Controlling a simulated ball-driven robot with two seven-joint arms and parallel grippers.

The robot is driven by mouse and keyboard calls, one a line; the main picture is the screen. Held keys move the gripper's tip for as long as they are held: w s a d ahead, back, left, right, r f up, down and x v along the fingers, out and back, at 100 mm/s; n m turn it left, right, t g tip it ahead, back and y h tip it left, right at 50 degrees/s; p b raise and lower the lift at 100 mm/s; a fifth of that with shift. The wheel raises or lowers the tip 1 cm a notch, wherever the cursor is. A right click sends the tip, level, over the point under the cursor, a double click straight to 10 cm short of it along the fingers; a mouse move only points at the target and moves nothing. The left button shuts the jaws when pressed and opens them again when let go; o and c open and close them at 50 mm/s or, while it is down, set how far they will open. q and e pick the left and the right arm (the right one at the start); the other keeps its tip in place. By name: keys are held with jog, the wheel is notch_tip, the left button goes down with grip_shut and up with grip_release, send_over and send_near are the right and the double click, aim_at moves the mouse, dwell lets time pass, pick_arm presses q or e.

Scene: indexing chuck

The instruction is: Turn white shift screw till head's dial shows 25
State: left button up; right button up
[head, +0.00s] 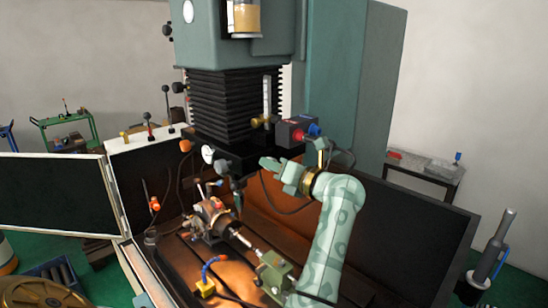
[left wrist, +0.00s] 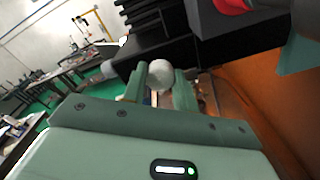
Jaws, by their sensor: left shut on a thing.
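My left gripper (head: 266,162) is up beside the black underside of the machine head, its fingers toward the left. In the left wrist view the left gripper (left wrist: 160,88) is shut on a round white knob, which I take for the white shift screw (left wrist: 159,74). The screw does not show clearly in the head view. A small round white-faced dial (head: 208,153) is left of the gripper; its reading is too small to tell. The indexing chuck (head: 211,217) stands below on the machine bed. My right gripper is not in view.
A box with red and blue knobs (head: 298,130) is just above my left gripper. Black bellows (head: 222,100) rise above. A green tailstock (head: 273,272) and a blue hose with a yellow base (head: 206,288) are on the bed. An open guard door (head: 55,192) stands at left.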

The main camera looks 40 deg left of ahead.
pick_arm(q)
jog(key=shift+m+p, duration=0.85)
jog(key=shift+m, duration=0.15)
jog(key=o, duration=1)
jog(key=shift+w, duration=0.1)
jog(key=shift+c, duration=0.2)
